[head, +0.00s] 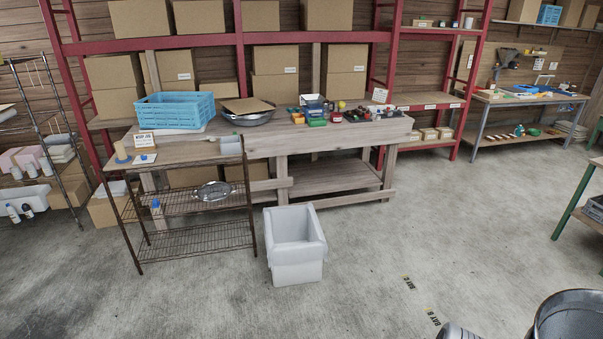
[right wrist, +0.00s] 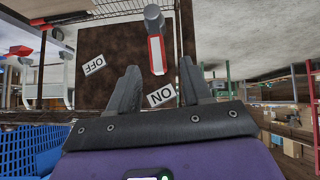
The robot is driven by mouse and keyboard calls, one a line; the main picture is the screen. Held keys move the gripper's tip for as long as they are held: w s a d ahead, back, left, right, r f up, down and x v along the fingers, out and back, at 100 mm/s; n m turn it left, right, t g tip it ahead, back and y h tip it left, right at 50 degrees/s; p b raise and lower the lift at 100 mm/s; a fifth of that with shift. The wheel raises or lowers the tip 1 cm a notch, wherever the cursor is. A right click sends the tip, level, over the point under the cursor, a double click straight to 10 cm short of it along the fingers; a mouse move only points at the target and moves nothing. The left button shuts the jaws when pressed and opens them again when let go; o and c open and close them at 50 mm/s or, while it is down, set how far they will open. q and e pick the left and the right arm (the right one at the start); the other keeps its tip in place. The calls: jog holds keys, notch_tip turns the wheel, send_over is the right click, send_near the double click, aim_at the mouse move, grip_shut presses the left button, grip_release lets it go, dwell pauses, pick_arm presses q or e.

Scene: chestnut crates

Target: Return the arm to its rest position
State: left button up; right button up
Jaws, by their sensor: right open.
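My right gripper (right wrist: 157,65) shows in the right wrist view, with its two dark fingers spread apart and nothing gripped. A lever (right wrist: 156,52) with a grey knob and a red and white arm shows between and beyond the fingertips. I cannot tell whether a finger touches it. It stands over a dark brown plate (right wrist: 112,42) with an ON label (right wrist: 161,95) and an OFF label (right wrist: 94,64). The lever's end lies nearer the ON label. Neither gripper shows in the head view.
In the head view, a wire rack (head: 200,204) stands before a wooden workbench (head: 340,133). A white bin (head: 296,272) stands on the floor beside the rack. A blue crate (head: 175,110) is on the bench. The concrete floor at centre right is mostly clear.

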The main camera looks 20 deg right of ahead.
jog(key=w+a+r+n+t+y, duration=0.15)
jog(key=w+a+n+y, duration=0.3)
jog(key=a, duration=0.65)
jog(key=w+a+r+n+t+y, duration=0.1)
jog(key=w+a+n+t+y, duration=0.3)
jog(key=a, duration=0.8)
jog(key=s+a+r+n+g+y, duration=0.2)
jog(key=s+a+r+n, duration=0.1)
jog(key=a, duration=0.5)
jog(key=s+a+r+n+g+y, duration=0.2)
jog(key=s+a+r+n, duration=0.1)
jog(key=a, duration=0.6)
jog(key=shift+s+r+y, duration=0.35)
jog(key=shift+s+r, duration=0.05)
jog(key=shift+s, duration=0.05)
jog(key=shift+n, duration=0.25)
jog(key=shift+c, duration=0.2)
jog(key=shift+c, duration=0.4)
